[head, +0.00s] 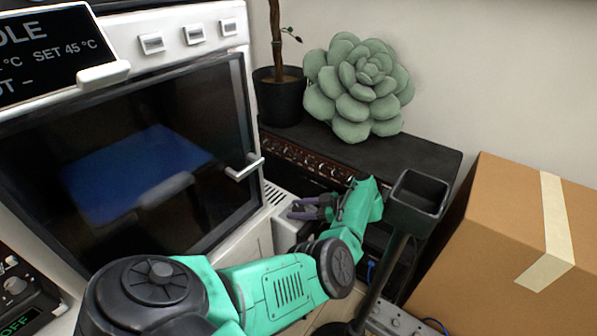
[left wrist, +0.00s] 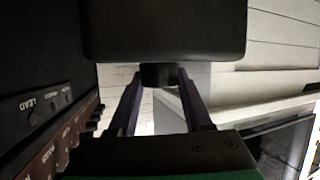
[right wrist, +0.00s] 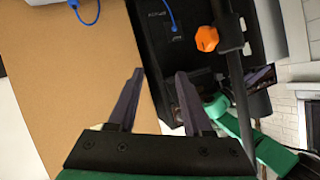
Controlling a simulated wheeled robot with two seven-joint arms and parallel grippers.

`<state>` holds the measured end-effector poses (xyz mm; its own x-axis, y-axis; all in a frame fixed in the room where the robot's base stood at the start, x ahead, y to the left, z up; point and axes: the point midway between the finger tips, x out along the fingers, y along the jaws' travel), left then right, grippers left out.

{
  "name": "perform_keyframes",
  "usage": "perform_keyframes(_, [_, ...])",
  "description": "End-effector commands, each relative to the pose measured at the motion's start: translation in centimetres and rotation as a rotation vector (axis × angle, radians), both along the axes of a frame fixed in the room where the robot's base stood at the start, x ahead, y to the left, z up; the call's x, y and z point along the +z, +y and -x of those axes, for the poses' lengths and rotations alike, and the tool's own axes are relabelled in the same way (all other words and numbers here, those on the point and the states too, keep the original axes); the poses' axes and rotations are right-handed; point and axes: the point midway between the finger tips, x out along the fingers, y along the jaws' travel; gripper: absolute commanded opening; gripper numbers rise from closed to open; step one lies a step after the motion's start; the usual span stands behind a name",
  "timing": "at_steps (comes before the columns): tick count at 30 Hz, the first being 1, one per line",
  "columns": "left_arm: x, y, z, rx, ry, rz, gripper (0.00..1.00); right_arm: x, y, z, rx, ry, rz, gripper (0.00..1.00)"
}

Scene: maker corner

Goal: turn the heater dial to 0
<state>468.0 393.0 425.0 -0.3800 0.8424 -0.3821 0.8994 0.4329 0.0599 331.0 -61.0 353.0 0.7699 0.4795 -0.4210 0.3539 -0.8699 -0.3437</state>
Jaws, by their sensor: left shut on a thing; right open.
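A short dark knob (left wrist: 158,76), which looks like the heater dial, sticks out from a dark block (left wrist: 165,30) in the left wrist view. My left gripper (left wrist: 157,78) is shut on this knob, one finger on each side. Its markings and pointer cannot be read. In the head view my left gripper (head: 297,209) reaches in beside a pale slotted housing (head: 285,236), and the knob is hidden there. My right gripper (right wrist: 158,74) is open and empty in its wrist view, and it is not seen in the head view.
A white machine (head: 255,215) with a dark window stands left. A black amplifier (head: 425,150) carries a succulent (head: 360,85) and a potted plant (head: 280,95). A cardboard box (head: 500,240) stands right. A black pole (head: 383,280) with an open holder (head: 418,200) rises near my left arm.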

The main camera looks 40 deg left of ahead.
Motion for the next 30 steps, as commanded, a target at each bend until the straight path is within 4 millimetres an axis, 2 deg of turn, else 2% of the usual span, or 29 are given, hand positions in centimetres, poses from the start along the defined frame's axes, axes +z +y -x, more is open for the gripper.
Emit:
perform_keyframes(9, [-0.1,0.0,0.0,-0.001,0.0,0.002,0.0,0.0,0.0,0.0,-0.001,-0.002,-0.001,0.5])
perform_keyframes(10, [-0.1,0.0,0.0,-0.001,0.0,0.002,0.53,0.0,0.0,0.0,-0.001,-0.002,-0.001,0.5])
perform_keyframes(12, [-0.1,0.0,0.0,0.0,0.0,0.001,0.79,0.0,0.0,-0.1,-0.002,-0.002,0.0,0.5])
perform_keyframes(23, [0.2,0.0,0.0,-0.009,0.001,0.0,0.79,0.4,0.1,0.0,0.0,0.004,-0.001,0.5])
perform_keyframes(26, [0.7,0.0,0.1,-0.048,0.004,0.001,0.79,2.1,0.0,0.0,0.0,0.003,-0.001,0.5])
perform_keyframes(30, [1.3,0.0,0.2,-0.158,0.006,-0.001,0.79,5.8,0.0,0.0,0.0,0.002,-0.001,0.5])
